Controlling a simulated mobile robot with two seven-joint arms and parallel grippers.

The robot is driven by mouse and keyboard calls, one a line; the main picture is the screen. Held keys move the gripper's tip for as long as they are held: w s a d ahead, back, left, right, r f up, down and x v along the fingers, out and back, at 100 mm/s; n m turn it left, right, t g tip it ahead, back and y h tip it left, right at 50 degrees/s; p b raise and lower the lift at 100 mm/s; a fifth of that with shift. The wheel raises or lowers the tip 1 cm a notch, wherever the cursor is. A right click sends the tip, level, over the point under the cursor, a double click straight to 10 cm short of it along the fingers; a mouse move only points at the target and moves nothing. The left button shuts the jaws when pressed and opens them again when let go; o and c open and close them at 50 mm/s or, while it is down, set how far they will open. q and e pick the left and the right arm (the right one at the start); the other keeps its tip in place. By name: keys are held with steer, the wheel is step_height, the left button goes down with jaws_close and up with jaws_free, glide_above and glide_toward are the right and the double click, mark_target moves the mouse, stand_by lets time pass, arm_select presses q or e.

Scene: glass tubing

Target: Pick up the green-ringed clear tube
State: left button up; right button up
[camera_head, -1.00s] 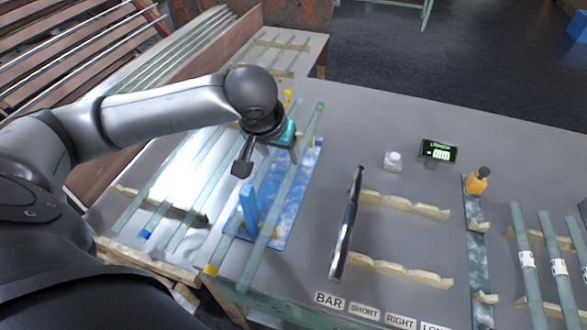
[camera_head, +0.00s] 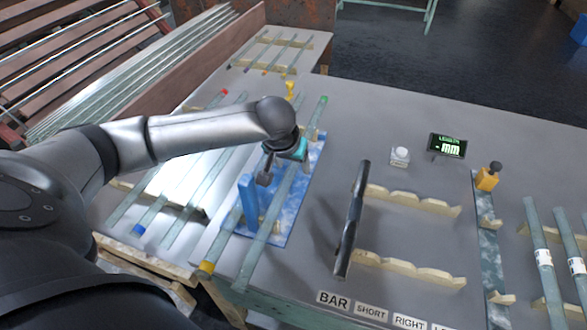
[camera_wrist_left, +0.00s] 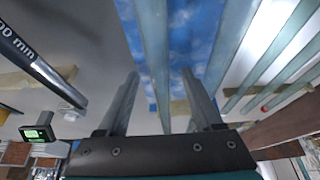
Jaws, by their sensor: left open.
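The green-ringed clear tube (camera_head: 272,212) slants across the blue marbled board, its green end at the far upper right. My left gripper (camera_head: 281,172) is open at this tube, over the board. In the left wrist view a tube (camera_wrist_left: 154,50) runs lengthwise between the two spread fingers (camera_wrist_left: 163,95), nearer the left one. It seems to be the green-ringed one, but its green ring is not visible there. I cannot tell whether the fingers touch it. My right gripper is not in view.
A blue upright block (camera_head: 248,200) and a yellow-ended tube (camera_head: 222,240) are left of the tube. A dark bar (camera_head: 351,220) and wooden notched rests (camera_head: 410,203) lie to the right. A length display (camera_head: 446,146) and white-labelled tubes (camera_head: 541,255) are farther right.

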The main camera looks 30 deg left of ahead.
arm_select(q)
jaws_close()
stand_by(0.5)
